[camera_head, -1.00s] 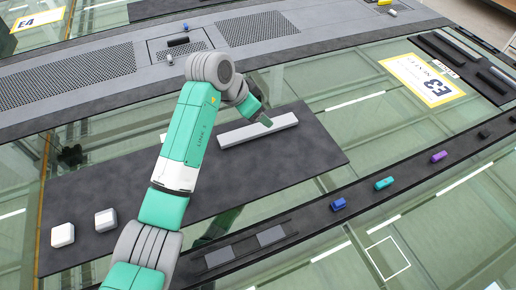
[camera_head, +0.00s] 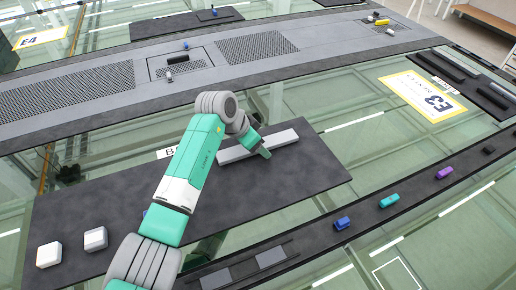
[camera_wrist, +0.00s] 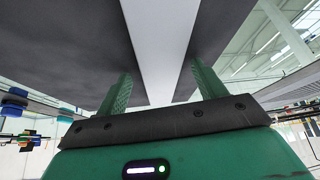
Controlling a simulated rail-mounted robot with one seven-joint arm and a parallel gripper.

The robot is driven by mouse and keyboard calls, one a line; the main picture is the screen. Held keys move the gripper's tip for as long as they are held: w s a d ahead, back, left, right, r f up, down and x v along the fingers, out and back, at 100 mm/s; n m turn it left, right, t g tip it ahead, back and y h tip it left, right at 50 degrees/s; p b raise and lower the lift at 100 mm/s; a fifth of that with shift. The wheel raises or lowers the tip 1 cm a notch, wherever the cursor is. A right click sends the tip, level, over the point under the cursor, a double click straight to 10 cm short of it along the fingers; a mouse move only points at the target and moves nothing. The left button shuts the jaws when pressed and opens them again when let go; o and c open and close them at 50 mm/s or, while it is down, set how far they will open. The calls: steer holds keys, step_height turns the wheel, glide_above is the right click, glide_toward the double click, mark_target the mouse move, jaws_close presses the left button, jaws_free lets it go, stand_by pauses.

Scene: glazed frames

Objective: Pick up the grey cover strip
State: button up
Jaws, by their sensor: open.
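The grey cover strip (camera_head: 283,138) is a long, light grey bar lying on a dark mat (camera_head: 318,172) in the head view. My gripper (camera_head: 264,152), with green fingers, is at the strip's middle and hides part of it. In the wrist view the strip (camera_wrist: 160,35) runs lengthwise between the two green fingers of my gripper (camera_wrist: 160,72). One finger is on each side, with dark gaps between. The jaws are open and hold nothing. The height of the fingertips over the mat is hard to tell.
Two white blocks (camera_head: 49,255) (camera_head: 95,238) stand at the mat's left end. A dark rail (camera_head: 415,198) at the right carries blue (camera_head: 342,223), teal (camera_head: 389,200) and purple (camera_head: 444,173) pieces. The mat right of the strip is clear.

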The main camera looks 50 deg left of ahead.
steer(key=shift+f, duration=0.15)
steer(key=shift+c, duration=0.4)
steer(key=c, duration=1.1)
